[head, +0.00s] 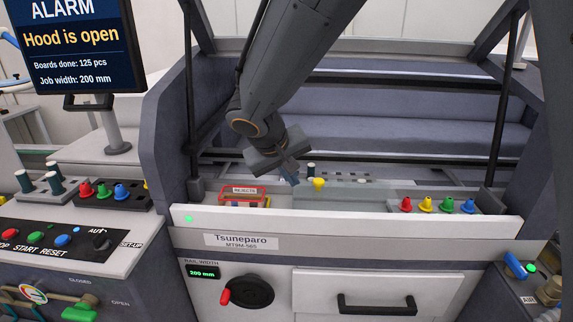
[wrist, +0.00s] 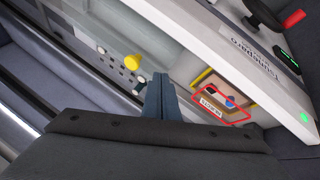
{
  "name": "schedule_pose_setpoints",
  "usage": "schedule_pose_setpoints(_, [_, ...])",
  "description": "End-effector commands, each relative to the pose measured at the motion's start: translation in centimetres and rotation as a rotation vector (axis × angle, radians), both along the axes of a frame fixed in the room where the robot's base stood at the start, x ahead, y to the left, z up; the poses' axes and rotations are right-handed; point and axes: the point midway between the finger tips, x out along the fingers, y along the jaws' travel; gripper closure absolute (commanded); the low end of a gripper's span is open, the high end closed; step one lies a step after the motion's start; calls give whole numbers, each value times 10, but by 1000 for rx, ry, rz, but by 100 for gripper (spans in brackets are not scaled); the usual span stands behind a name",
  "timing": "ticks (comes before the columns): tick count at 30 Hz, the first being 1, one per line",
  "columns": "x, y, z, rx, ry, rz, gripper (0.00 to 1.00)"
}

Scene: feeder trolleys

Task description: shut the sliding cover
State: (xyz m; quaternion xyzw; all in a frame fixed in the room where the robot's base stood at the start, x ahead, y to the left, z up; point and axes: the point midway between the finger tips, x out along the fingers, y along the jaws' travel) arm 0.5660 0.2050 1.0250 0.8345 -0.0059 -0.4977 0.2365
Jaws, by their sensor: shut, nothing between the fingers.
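The sliding cover (head: 345,197) is a pale, see-through panel lying in the machine's front ledge, left of the coloured knobs. A yellow knob (head: 319,183) stands near its left end. In the wrist view the cover (wrist: 145,22) runs to the top, with its yellow knob (wrist: 132,62) near its lower end. Beside the knob, a strip with several round holes or pegs (wrist: 113,68) shows. My gripper (head: 294,181) is shut and empty, pointing down just left of the knob. In the wrist view its fingers (wrist: 160,92) are together, apart from the knob.
A red-rimmed rejects box (head: 242,191) lies left of my gripper. Red, yellow, green and blue knobs (head: 437,205) stand at the right of the ledge. The hood is raised, with dark posts (head: 502,100) at each side. A screen (head: 80,45) reads "Hood is open".

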Motion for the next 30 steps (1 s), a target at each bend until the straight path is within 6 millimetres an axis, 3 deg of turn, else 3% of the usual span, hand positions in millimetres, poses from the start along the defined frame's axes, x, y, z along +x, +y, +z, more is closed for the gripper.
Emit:
schedule_pose_setpoints(2, [7, -7, -10, -1, 3, -3, 100])
schedule_pose_setpoints(10, [19, -34, -13, 1, 0, -2, 100])
schedule_pose_setpoints(30, [17, -40, -16, -1, 0, 24, 100])
